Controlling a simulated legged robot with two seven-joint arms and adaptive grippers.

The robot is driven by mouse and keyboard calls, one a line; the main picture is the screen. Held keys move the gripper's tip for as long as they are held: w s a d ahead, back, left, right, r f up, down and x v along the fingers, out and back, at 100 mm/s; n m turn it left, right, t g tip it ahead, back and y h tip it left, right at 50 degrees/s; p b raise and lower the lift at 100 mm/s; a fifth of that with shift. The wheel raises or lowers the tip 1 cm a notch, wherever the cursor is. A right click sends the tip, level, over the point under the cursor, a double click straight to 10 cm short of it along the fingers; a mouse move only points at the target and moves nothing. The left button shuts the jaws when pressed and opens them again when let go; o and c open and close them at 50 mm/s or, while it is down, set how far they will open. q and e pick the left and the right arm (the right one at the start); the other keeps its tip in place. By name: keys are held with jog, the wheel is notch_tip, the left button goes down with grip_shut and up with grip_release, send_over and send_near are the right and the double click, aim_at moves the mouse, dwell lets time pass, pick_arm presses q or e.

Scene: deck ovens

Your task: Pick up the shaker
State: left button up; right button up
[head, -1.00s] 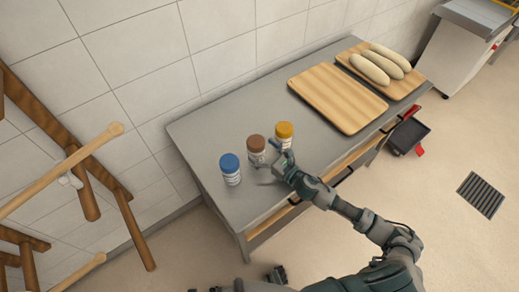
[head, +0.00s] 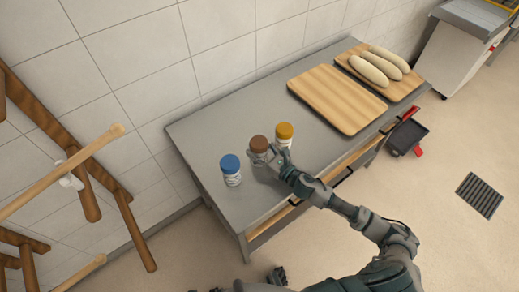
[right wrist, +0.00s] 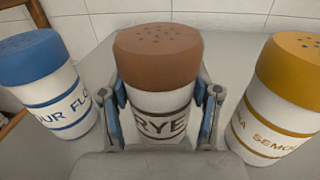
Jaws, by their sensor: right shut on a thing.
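The shaker with a brown perforated lid (head: 259,144) is the middle one of three; in the right wrist view it reads "RYE" (right wrist: 160,100). My right gripper (head: 266,158) is shut on it, with one finger on each side of its white body below the lid (right wrist: 162,108). It looks upright. Its base is hidden, so I cannot tell whether it touches the table. A blue-lidded shaker (head: 231,171), marked as flour (right wrist: 52,85), stands to its left. A yellow-lidded shaker (head: 284,134) stands to its right and shows in the wrist view (right wrist: 278,100). My left gripper is not clearly seen.
The grey table (head: 215,125) stands against a tiled wall. An empty wooden board (head: 338,98) and another board (head: 405,88) with loaves (head: 370,68) lie at its far end. The neighbouring shakers stand close to the gripper.

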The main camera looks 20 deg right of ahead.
aim_at(256, 145)
jog(key=shift+a+r, duration=0.2)
jog(key=shift+r, duration=0.15)
jog(key=r, duration=0.2)
jog(key=p, duration=0.1)
jog(key=shift+s+a+r, duration=0.25)
jog(key=shift+r, duration=0.15)
pick_arm(q)
jog(key=shift+w+a+r+b, duration=0.4)
jog(key=shift+r+b, duration=0.15)
jog(key=shift+b, duration=0.35)
pick_arm(e)
jog(key=a+v, duration=0.1)
jog(key=v, duration=0.6)
jog(key=s+a+r+v, duration=0.1)
jog(key=v, duration=0.7)
jog(key=shift+s+a+r, duration=0.25)
jog(key=shift+s, duration=0.05)
pick_arm(q)
jog(key=shift+d, duration=0.15)
pick_arm(e)
jog(key=shift+d, duration=0.3)
pick_arm(q)
jog(key=shift+s, duration=0.1)
pick_arm(e)
jog(key=shift+a, duration=0.15)
